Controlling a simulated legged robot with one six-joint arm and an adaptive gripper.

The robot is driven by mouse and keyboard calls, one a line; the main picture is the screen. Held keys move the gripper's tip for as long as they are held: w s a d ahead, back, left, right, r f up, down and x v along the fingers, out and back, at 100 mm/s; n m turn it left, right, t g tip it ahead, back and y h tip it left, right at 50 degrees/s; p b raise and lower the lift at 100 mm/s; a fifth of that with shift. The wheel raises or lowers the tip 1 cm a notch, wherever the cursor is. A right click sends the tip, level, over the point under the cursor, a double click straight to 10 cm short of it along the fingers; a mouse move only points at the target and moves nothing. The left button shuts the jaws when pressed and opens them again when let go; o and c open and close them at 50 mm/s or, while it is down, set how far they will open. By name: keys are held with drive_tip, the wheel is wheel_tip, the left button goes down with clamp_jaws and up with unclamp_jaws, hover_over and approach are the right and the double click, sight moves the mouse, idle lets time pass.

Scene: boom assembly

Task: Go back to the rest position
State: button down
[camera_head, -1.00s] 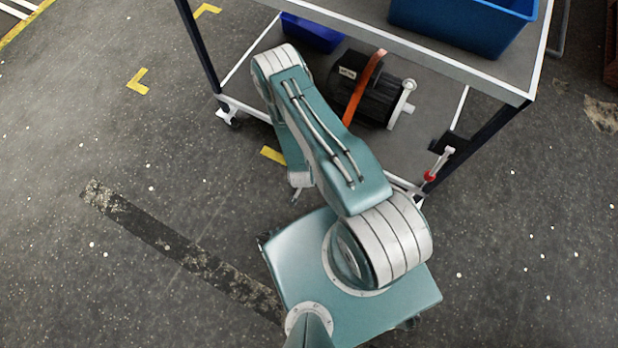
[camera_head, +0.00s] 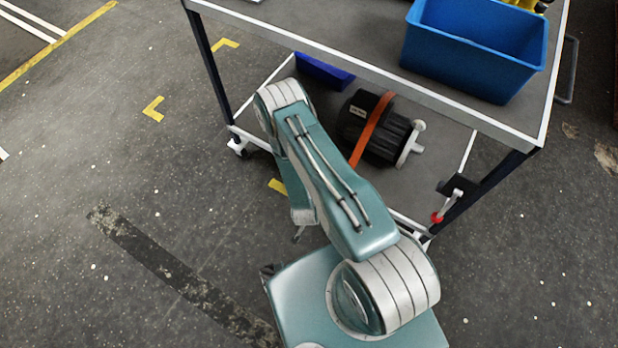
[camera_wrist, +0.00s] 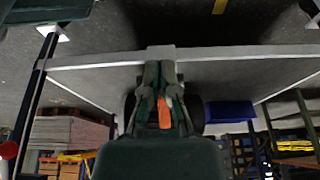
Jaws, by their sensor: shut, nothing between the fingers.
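My gripper (camera_wrist: 159,72) shows in the wrist view with its two dark fingers drawn together and nothing between them. In the head view my arm is folded over my teal base, and the gripper is mostly hidden beneath the arm. In the wrist view the fingers lie in front of the cart's white edge (camera_wrist: 90,60). An orange strap (camera_wrist: 164,112) shows behind them, apart as far as I can tell.
A cart (camera_head: 330,50) stands close ahead of my arm. Its upper deck holds a blue crate (camera_head: 470,60). Its lower shelf holds a black motor (camera_head: 365,125) with an orange strap and a dark blue bin (camera_head: 325,70). The floor (camera_head: 90,150) at left is clear.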

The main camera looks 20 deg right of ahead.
drive_tip(key=w+a+r+n+y, duration=0.1)
drive_tip(key=w+a+r, duration=0.1)
drive_tip(key=w+r, duration=0.55)
drive_tip(key=w+a+r+n+y, duration=0.15)
drive_tip(key=w+r, duration=0.25)
drive_tip(key=r, duration=0.6)
wheel_tip(320, 180, up, 19)
drive_tip(key=w+a+n+t+y, duration=0.1)
drive_tip(key=w+a+n+t, duration=0.1)
drive_tip(key=s+r+n, duration=0.1)
drive_tip(key=s+r, duration=0.1)
drive_tip(key=r, duration=0.3)
drive_tip(key=s+d+r+n, duration=0.1)
drive_tip(key=s+r, duration=0.2)
drive_tip(key=r, duration=0.3)
drive_tip(key=s+r+n, duration=0.1)
drive_tip(key=s+r, duration=0.1)
drive_tip(key=r, duration=0.3)
drive_tip(key=s+d+r+n, duration=0.1)
drive_tip(key=s+r, duration=0.4)
drive_tip(key=s, duration=0.2)
drive_tip(key=s+d+r+n+t, duration=0.1)
drive_tip(key=s+r+n, duration=0.1)
drive_tip(key=s+r, duration=0.3)
drive_tip(key=s, duration=0.3)
drive_tip(key=shift+d+r, duration=0.2)
drive_tip(key=shift+d, duration=0.1)
drive_tip(key=shift+h, duration=0.25)
